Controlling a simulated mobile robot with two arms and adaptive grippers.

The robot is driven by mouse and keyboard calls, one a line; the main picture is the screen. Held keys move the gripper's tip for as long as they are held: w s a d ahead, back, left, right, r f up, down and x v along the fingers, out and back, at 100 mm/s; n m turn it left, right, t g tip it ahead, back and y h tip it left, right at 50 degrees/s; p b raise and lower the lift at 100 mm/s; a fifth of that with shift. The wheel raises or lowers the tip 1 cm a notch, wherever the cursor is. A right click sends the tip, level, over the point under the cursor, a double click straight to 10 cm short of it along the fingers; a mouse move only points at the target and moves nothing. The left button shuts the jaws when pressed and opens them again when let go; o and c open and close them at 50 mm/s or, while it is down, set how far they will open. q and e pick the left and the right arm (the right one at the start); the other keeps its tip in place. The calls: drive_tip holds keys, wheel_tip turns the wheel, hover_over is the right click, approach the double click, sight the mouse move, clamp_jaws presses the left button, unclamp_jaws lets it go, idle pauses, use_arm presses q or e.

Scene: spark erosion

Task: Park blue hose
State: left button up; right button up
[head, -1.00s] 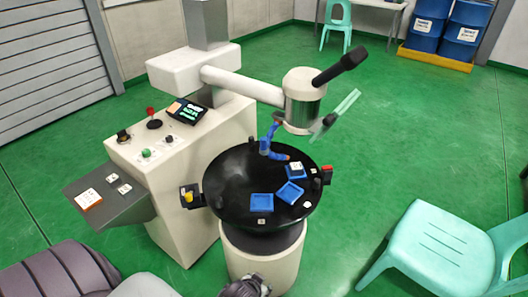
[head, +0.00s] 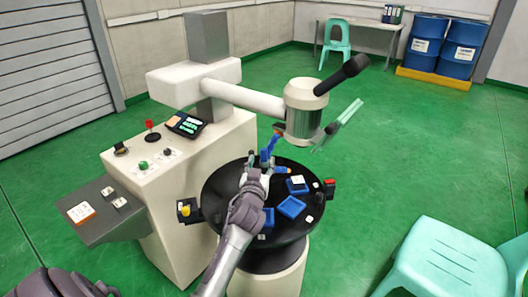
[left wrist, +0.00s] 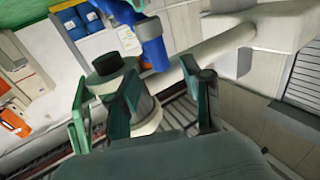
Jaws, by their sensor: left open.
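The blue hose (head: 268,153) hangs below the machine head, with an orange part near its top, over the round black table (head: 222,201). My left gripper (head: 262,175) is at the hose's lower part in the head view, and its arm hides part of the table. In the left wrist view the hose (left wrist: 153,45) is a thick blue piece beyond and above the open left fingers (left wrist: 163,82). It appears apart from the fingertips there, but I cannot tell the depth. My right gripper is not in view.
Blue trays (head: 291,207) and small blocks lie on the table. A control console (head: 184,150) stands left, a green chair (head: 440,255) right.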

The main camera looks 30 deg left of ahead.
sight(263, 154)
use_arm(q)
drive_tip(key=x, duration=0.6)
drive_tip(key=c, duration=0.9)
drive_tip(key=shift+s+r, duration=0.1)
drive_tip(key=shift+s, duration=0.05)
clamp_jaws()
